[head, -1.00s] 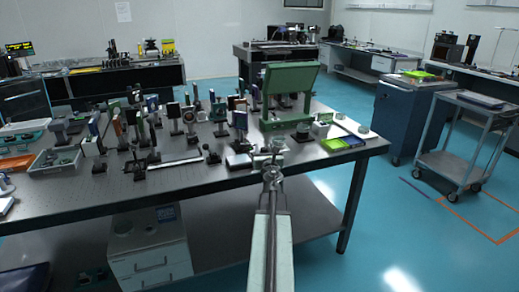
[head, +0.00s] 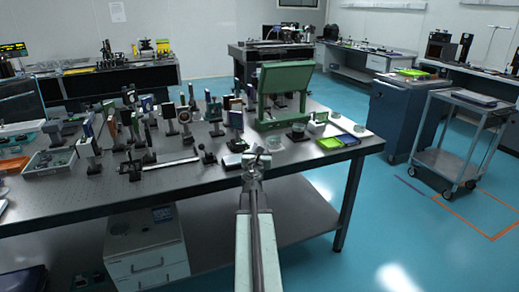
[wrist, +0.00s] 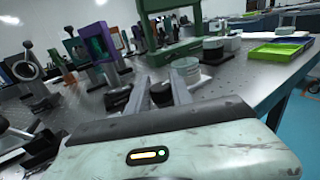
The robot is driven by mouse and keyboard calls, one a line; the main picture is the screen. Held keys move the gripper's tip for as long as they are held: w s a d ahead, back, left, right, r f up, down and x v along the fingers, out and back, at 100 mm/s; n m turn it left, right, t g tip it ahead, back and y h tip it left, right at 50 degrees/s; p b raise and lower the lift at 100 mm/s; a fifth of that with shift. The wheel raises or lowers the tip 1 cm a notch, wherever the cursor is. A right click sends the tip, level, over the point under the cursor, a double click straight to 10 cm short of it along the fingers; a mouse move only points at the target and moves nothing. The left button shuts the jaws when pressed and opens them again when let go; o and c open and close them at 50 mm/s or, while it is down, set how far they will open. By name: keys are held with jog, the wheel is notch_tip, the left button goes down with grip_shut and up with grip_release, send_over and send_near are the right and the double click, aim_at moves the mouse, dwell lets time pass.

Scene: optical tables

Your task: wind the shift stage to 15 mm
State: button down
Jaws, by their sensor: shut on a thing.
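My gripper (head: 256,155) is at the near edge of the optical table, at the end of my outstretched arm. In the wrist view its two grey fingers (wrist: 163,92) are close together on a small dark knob (wrist: 161,94). The fingers hide much of the knob. A low block with a pale top (head: 232,160), which looks like the shift stage, lies just left of the gripper in the head view. I cannot read any scale on it. Another dark round part (wrist: 118,98) shows just left of the fingers in the wrist view.
A clear round dish (wrist: 185,68) stands just beyond the fingers. A large green frame (head: 283,92) is behind it. Mounted optics crowd the table (head: 190,185) to the left. Its front strip is mostly clear.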

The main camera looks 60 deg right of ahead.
jog(key=m+g+h, duration=0.1)
jog(key=m+g, duration=0.2)
jog(key=g, duration=0.1)
jog(key=shift+w, duration=0.1)
jog(key=shift+m+g+h, duration=0.3)
jog(key=shift+m+g, duration=0.6)
jog(key=shift+g, duration=0.7)
jog(key=shift+g, duration=0.4)
jog(key=c, duration=1.1)
grip_release()
jog(key=shift+s, duration=0.2)
jog(key=shift+c, duration=0.2)
jog(key=a, duration=0.7)
jog(key=shift+a, duration=0.35)
